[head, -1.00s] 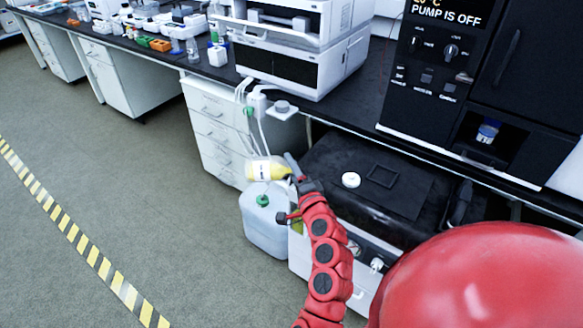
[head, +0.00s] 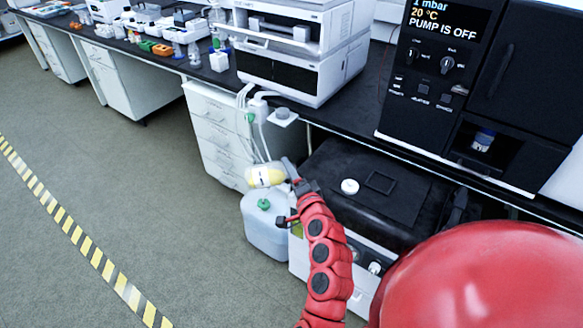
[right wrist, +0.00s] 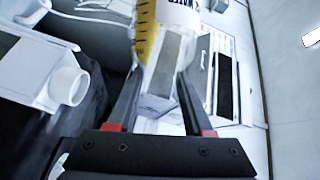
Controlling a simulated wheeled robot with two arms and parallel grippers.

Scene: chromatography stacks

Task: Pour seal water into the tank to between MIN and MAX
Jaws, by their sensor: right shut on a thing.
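My right gripper (head: 291,178) is shut on a bottle (head: 264,175) with a white label and yellow parts. The bottle lies nearly on its side, pointing left, above the green-capped canister. In the right wrist view the bottle (right wrist: 172,52) sits between the two fingers, with a yellow graduated strip and partly readable lettering. A white round fitting (head: 349,186) sits on the black top of the low unit, right of the gripper. In the right wrist view a white part with a round open neck (right wrist: 68,87) is at the left. MIN and MAX marks cannot be made out. My left gripper is not seen.
A pale canister with a green cap (head: 264,204) stands on the floor beside the low black-topped unit (head: 405,205). A black cabinet (head: 420,115) shows "PUMP IS OFF". White tubes (head: 247,120) hang by the bench edge. Open floor lies left.

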